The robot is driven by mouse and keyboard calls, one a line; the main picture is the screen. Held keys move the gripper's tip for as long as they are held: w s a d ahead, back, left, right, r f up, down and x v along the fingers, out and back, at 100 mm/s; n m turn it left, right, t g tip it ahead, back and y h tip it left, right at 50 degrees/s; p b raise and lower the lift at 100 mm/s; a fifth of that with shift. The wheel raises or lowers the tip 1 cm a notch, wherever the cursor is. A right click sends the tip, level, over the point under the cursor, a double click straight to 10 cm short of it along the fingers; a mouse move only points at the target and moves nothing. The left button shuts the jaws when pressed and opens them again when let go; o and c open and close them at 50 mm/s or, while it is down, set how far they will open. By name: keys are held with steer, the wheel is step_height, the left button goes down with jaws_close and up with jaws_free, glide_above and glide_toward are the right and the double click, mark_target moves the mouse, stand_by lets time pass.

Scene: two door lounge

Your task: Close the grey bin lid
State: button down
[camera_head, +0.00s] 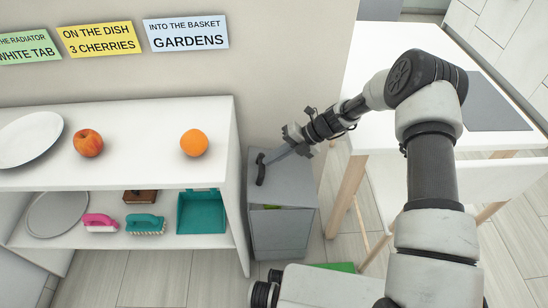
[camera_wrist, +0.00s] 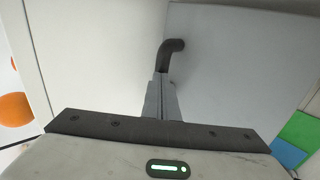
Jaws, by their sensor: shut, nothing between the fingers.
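The grey bin (camera_head: 280,234) stands on the floor just right of the white shelf. Its grey lid (camera_head: 291,188) is on top, with a narrow dark gap at the front where something green shows inside. A dark bar handle (camera_head: 261,170) sits on the lid's left side. My gripper (camera_head: 267,160) is shut and empty, with its fingertips at the handle; I cannot tell whether they touch it. In the wrist view the shut fingers (camera_wrist: 161,80) point at the dark handle (camera_wrist: 168,50), over the pale grey lid (camera_wrist: 225,70).
The white shelf (camera_head: 120,170) on the left holds a plate (camera_head: 28,140), an apple (camera_head: 88,143) and an orange (camera_head: 194,142). A teal dustpan (camera_head: 201,212) and brushes lie below. A white table (camera_head: 400,40) with wooden legs stands right of the bin.

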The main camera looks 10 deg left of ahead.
mark_target(262, 168)
steer(key=shift+s+a+f, duration=0.1)
steer(key=shift+a, duration=0.15)
steer(key=shift+h, duration=0.5)
steer(key=x, duration=0.5)
steer(key=shift+d+f, duration=0.3)
steer(key=shift+f, duration=0.15)
